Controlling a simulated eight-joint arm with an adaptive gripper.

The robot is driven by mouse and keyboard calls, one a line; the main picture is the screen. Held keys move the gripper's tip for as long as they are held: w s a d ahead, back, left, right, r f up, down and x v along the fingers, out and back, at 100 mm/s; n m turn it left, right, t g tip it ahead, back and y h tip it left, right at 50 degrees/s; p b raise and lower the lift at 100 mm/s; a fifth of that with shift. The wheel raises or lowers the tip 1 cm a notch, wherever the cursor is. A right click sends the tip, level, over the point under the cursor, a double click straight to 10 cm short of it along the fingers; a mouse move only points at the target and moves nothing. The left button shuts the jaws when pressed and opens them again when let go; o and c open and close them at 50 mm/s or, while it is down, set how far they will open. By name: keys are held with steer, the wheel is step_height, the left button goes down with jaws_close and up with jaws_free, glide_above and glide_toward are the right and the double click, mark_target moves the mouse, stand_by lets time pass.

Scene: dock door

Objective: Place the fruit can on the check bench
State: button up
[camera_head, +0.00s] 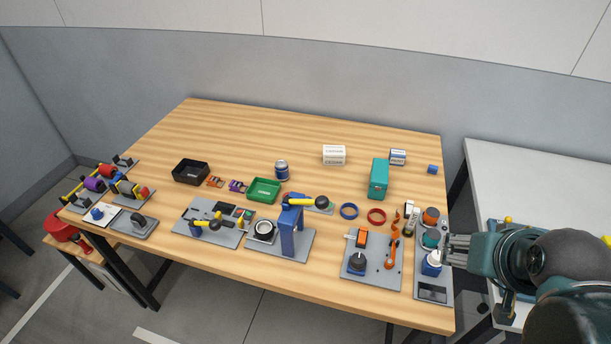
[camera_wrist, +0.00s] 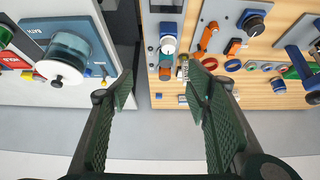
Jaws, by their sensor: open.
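A blue and silver can (camera_head: 282,170), which looks like the fruit can, stands upright on the wooden table, behind the green tray. Its label is too small to read. A white-topped bench (camera_head: 535,175) stands to the right of the wooden table; I cannot tell from any label whether it is the check bench. My gripper (camera_head: 449,248) is at the table's right front edge, far to the right of the can, beside a grey fixture plate. In the wrist view my gripper (camera_wrist: 160,96) is open with nothing between its fingers.
The wooden table (camera_head: 230,125) is clear at the back left. A green tray (camera_head: 264,190), a black tray (camera_head: 191,171), a teal box (camera_head: 378,178) and a white box (camera_head: 334,154) surround the can loosely. A blue press stand (camera_head: 290,230) rises in front. A gap separates table and bench.

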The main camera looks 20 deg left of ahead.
steer(key=w+a+m+t+h, duration=0.1)
steer(key=w+a, duration=0.9)
steer(key=w, duration=0.3)
steer(key=w+a+t+h, duration=0.1)
steer(key=w+a+h, duration=0.1)
steer(key=w+a, duration=0.9)
steer(key=m+t+p, duration=0.1)
steer(key=t, duration=0.4)
glide_above(279, 166)
steer(key=s, duration=0.3)
step_height(279, 166, down, 9)
steer(key=shift+a+r, duration=0.15)
steer(key=shift+a, duration=0.2)
steer(key=shift+f+b, duration=0.45)
steer(key=shift+f, duration=2.45)
